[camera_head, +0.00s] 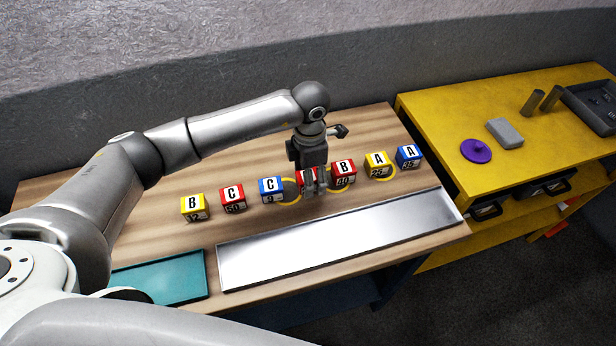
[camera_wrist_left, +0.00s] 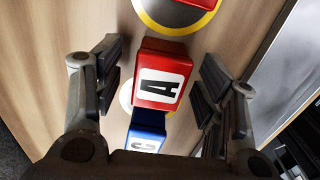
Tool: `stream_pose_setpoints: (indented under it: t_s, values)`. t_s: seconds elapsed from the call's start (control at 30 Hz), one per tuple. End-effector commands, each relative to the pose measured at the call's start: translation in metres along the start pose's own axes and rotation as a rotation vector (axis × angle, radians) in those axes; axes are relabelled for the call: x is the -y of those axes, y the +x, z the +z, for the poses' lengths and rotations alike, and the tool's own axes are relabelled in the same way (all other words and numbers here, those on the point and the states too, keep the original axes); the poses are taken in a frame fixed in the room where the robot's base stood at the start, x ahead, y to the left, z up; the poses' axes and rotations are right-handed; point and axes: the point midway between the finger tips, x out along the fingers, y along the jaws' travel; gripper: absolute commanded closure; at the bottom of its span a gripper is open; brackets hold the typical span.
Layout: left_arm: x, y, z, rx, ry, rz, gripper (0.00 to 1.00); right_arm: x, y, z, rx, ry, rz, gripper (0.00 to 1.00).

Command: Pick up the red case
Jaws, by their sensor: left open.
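Several small lettered cases stand in a row on the wooden table. One red case (camera_head: 301,176) in the middle of the row is mostly hidden behind my left gripper (camera_head: 313,188) in the head view. In the left wrist view this red case (camera_wrist_left: 160,80) shows a white label with an A. The left gripper (camera_wrist_left: 159,88) is open there, with one finger on each side of the case; contact cannot be told. Two other red cases are in the row: C 50 (camera_head: 233,200) to the left and B 40 (camera_head: 344,173) just to the right. My right gripper is not in view.
A blue C case (camera_head: 271,190) stands close beside the middle red one. Yellow B (camera_head: 194,208), yellow A (camera_head: 377,165) and blue A (camera_head: 409,157) cases complete the row. A metal tray (camera_head: 340,238) and a teal tray (camera_head: 165,280) lie in front. A yellow bench (camera_head: 450,110) adjoins at right.

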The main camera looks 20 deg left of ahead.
Motion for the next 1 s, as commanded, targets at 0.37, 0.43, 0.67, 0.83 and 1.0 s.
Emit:
stream_pose_setpoints:
  t_s: [0.37, 0.43, 0.67, 0.83, 1.0]
  values:
    - [0.0, 0.0, 0.0, 0.0, 0.0, -0.001, 0.68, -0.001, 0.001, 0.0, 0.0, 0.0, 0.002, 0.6]
    - [0.0, 0.0, 0.0, 0.0, 0.0, -0.001, 0.77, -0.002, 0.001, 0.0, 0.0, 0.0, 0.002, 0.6]
    - [0.0, -0.001, 0.0, 0.0, 0.0, 0.0, 0.89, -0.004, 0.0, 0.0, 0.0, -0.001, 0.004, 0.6]
    - [0.0, -0.003, 0.0, 0.001, 0.0, 0.0, 0.89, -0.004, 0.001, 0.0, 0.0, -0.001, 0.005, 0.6]
    - [-0.001, -0.015, 0.001, 0.002, -0.001, 0.001, 0.89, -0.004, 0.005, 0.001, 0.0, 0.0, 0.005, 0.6]
